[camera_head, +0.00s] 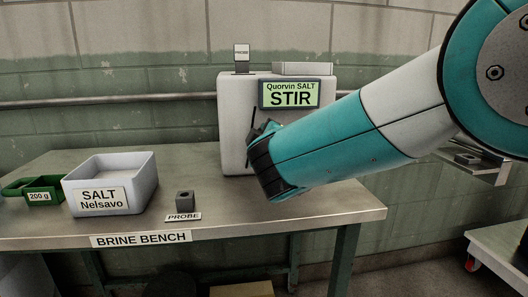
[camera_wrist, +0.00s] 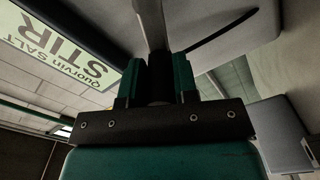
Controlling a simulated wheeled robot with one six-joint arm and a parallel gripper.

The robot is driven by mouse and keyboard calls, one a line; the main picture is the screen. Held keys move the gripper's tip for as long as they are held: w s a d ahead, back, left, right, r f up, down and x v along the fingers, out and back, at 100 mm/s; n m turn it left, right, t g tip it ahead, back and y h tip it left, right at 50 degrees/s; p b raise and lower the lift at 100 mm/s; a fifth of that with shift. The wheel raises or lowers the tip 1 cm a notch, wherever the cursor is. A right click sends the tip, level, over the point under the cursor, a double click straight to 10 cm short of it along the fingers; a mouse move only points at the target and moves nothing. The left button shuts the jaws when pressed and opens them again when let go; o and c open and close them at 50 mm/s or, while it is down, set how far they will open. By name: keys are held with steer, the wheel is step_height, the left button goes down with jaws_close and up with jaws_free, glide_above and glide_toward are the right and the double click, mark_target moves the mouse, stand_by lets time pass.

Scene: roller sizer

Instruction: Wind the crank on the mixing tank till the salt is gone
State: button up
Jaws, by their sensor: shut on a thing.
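The mixing tank (camera_head: 236,105) is a pale box at the back of the bench. Its green display (camera_head: 291,94) reads "Quorvin SALT STIR", also legible in the wrist view (camera_wrist: 60,48). My gripper (camera_head: 257,138) is at the tank's front, below and left of the display. In the wrist view its fingers (camera_wrist: 158,75) are shut on a dark crank handle (camera_wrist: 160,87), with a grey crank bar (camera_wrist: 150,25) running up from it. My arm hides much of the crank in the head view. The inside of the tank, and any salt in it, is not visible.
The bench front right of the probe is clear. A cart (camera_head: 500,252) stands at right.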

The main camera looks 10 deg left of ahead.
steer(key=d+m+b, duration=0.1)
steer(key=m+b, duration=0.1)
steer(key=m, duration=0.1)
steer(key=d+r+m+b, duration=0.1)
steer(key=m+b, duration=0.2)
steer(key=w+d+r+m+b, duration=0.1)
steer(key=m+b, duration=0.1)
steer(key=m, duration=0.2)
steer(key=shift+d+r, duration=0.2)
steer(key=shift+d, duration=0.2)
steer(key=o, duration=0.9)
steer(key=shift+r, duration=0.1)
steer(key=v, duration=1.7)
steer(key=shift+s+b, duration=0.2)
steer(key=shift+b, duration=0.2)
